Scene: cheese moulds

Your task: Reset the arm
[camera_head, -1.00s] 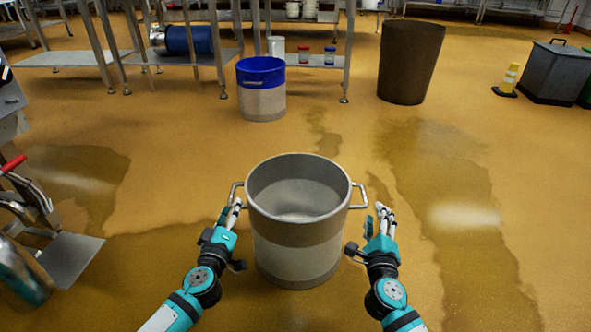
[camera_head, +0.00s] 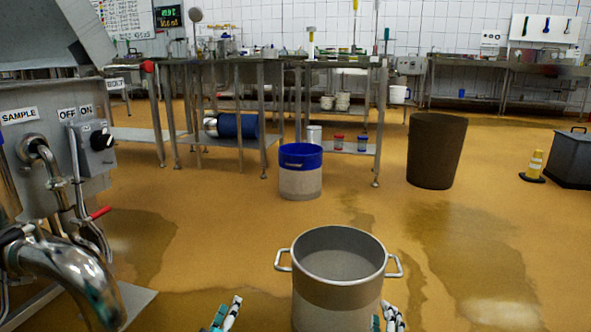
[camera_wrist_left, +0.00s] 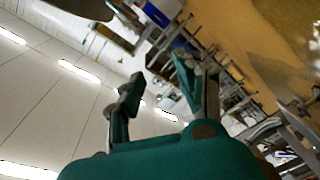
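A large steel pot (camera_head: 338,292) with two side handles stands upright on the floor in the lower middle of the head view. My left gripper (camera_head: 226,314) shows only its fingertips at the bottom edge, left of the pot and apart from its left handle (camera_head: 283,260). In the left wrist view its two fingers (camera_wrist_left: 165,95) are spread with nothing between them. My right gripper (camera_head: 386,319) also shows only fingertips, below the pot's right handle (camera_head: 394,266) and apart from it. Its fingertips look parted and empty. Both arms are otherwise out of the head view.
A steel machine with a curved spout (camera_head: 75,275) stands close on the left. A blue-rimmed bucket (camera_head: 300,182), a brown bin (camera_head: 436,152) and steel tables (camera_head: 270,62) stand farther back. Floor around the pot is clear.

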